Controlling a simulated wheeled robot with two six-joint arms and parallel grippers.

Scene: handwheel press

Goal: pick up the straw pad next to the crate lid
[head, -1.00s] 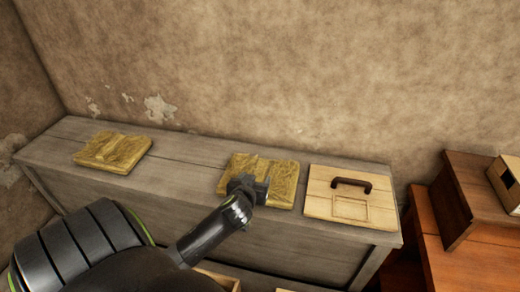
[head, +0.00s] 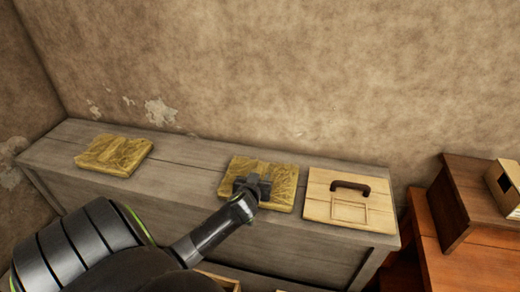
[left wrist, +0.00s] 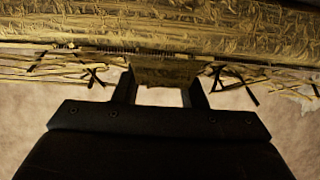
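The straw pad (head: 283,178) lies on the grey wooden bench, just left of the crate lid (head: 326,208), a pale wooden panel with a dark handle. A raised strip crosses the pad's middle. My left gripper (head: 253,184) is over the pad's near half, its fingers apart on either side of the strip. In the left wrist view the straw pad (left wrist: 160,32) fills the top, and its strip (left wrist: 165,72) shows between the fingertips of my left gripper (left wrist: 160,85). I cannot tell whether the fingers touch it. My right gripper is out of view.
A second straw pad (head: 114,155) lies farther left on the bench (head: 185,163). A plaster wall (head: 290,70) rises behind. Brown wooden boxes (head: 470,195) stand to the right. The bench top between the two pads is clear.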

